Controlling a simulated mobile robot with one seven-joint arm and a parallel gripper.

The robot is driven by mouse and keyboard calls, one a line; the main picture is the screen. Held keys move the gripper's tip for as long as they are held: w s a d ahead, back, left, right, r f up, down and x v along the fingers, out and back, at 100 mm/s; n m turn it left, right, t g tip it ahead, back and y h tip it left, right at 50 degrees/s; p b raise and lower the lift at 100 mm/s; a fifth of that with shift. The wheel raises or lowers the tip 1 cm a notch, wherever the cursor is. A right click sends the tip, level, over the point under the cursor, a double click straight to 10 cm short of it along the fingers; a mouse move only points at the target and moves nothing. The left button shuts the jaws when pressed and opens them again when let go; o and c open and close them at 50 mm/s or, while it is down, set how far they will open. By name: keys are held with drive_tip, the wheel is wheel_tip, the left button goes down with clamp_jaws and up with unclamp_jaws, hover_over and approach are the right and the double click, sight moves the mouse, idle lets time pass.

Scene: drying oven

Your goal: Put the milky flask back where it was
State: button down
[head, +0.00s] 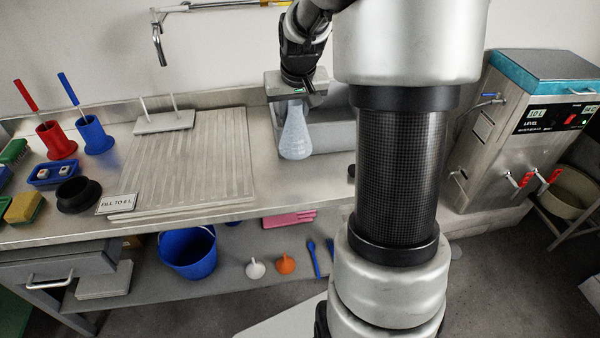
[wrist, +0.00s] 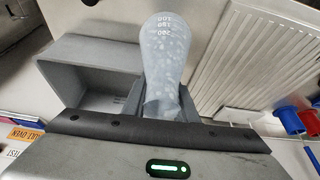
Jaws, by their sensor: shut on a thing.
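The milky flask (head: 295,135) is a pale bluish-white conical vessel, upright at the back of the steel bench. My gripper (head: 294,101) is shut on its upper part, near the neck. In the wrist view the flask (wrist: 165,60) shows printed volume marks and sits between my gripper's fingers (wrist: 160,103). A grey open box (head: 335,135) stands right behind and to the right of the flask; it also shows in the wrist view (wrist: 85,60). I cannot tell whether the flask's base touches the bench.
A ribbed draining board (head: 185,165) with a "FILL TO 6 L" card (head: 116,204) lies to the left. Red (head: 57,140) and blue (head: 95,135) brush holders stand further left. A steel bath with red taps (head: 530,130) stands at the right. A blue bucket (head: 188,255) is below the bench.

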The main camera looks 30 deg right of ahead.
sight(298, 121)
wheel_tip(298, 121, down, 10)
drive_tip(key=shift+d+r+b, duration=0.1)
drive_tip(key=shift+b, duration=1)
drive_tip(key=shift+f, duration=0.2)
drive_tip(key=c, duration=1.4)
unclamp_jaws()
drive_tip(key=shift+c, duration=0.2)
drive_tip(key=shift+r, duration=0.45)
drive_tip(key=p+v, duration=0.2)
drive_tip(key=v, duration=0.9)
drive_tip(key=shift+s+r, duration=0.2)
